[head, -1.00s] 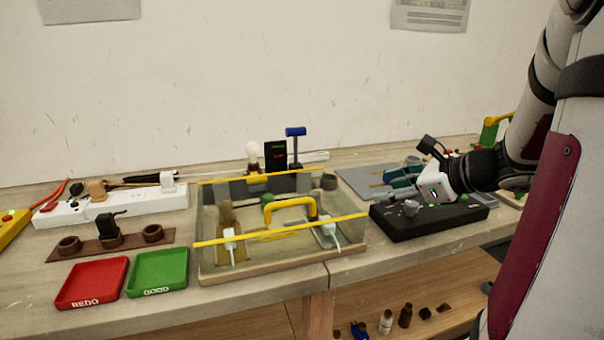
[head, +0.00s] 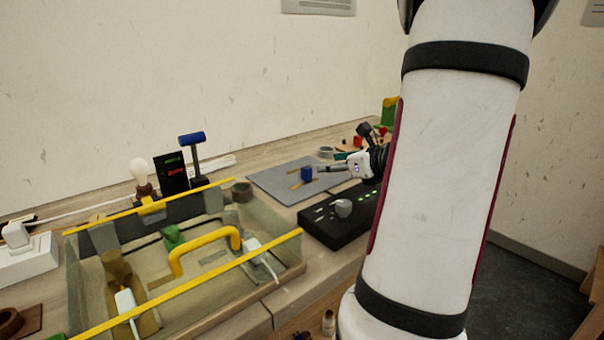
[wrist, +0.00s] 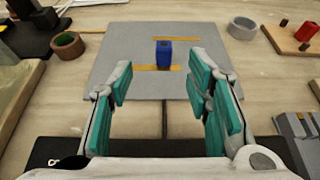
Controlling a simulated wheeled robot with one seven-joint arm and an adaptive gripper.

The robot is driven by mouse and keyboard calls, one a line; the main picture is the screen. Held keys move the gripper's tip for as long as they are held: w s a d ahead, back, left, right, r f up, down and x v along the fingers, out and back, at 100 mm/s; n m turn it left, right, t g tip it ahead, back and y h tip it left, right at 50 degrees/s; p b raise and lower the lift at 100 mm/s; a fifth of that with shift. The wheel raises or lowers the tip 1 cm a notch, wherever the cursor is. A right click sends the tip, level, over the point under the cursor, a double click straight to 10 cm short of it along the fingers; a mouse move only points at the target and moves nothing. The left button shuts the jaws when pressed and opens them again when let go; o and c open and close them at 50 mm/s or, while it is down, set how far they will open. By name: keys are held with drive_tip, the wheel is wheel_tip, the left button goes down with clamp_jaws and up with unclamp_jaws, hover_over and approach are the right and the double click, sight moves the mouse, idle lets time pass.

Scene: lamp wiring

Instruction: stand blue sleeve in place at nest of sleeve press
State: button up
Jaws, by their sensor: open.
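The blue sleeve (wrist: 164,53) stands upright on a grey mat (wrist: 110,72), near two yellow-brown strips. It also shows in the head view (head: 307,174), just left of my gripper (head: 322,168). In the wrist view my gripper (wrist: 160,82) is open, with teal pads on both fingers and nothing between them. The sleeve is beyond the fingertips, roughly centred between them and apart from both. I cannot tell for certain which fixture is the sleeve press; its nest is not clearly seen.
A black block (head: 340,222) with a grey knob lies in front of the mat. A clear-walled box (head: 85,285) with yellow rails fills the left. A blue-handled stand (head: 192,140) is behind it. A grey ring (wrist: 242,27) and a wooden board (wrist: 290,38) are right of the mat.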

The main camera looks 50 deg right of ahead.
sight(306, 167)
drive_tip(key=b+x, duration=0.1)
drive_tip(key=x, duration=0.6)
drive_tip(key=shift+w, duration=0.1)
drive_tip(key=shift+d+f+b+x, duration=0.15)
drive_tip(key=shift+b+x, duration=0.25)
drive_tip(key=shift+x, duration=0.9)
drive_tip(key=shift+d+f+b+x, duration=0.15)
drive_tip(key=shift+b+x, duration=0.25)
drive_tip(key=shift+x, duration=0.9)
drive_tip(key=shift+r, duration=0.15)
clamp_jaws()
drive_tip(key=shift+r, duration=0.4)
wheel_tip(306, 167, up, 3)
drive_tip(key=shift+r+p, duration=0.1)
drive_tip(key=shift+p, duration=0.75)
drive_tip(key=s+a, duration=0.2)
drive_tip(key=s, duration=0.2)
drive_tip(key=s+a+p, duration=0.1)
drive_tip(key=s+a, duration=0.2)
drive_tip(key=s, duration=0.2)
drive_tip(key=s+a+r, duration=0.1)
drive_tip(key=s+a, duration=0.2)
drive_tip(key=s, duration=0.2)
drive_tip(key=shift+a, duration=0.2)
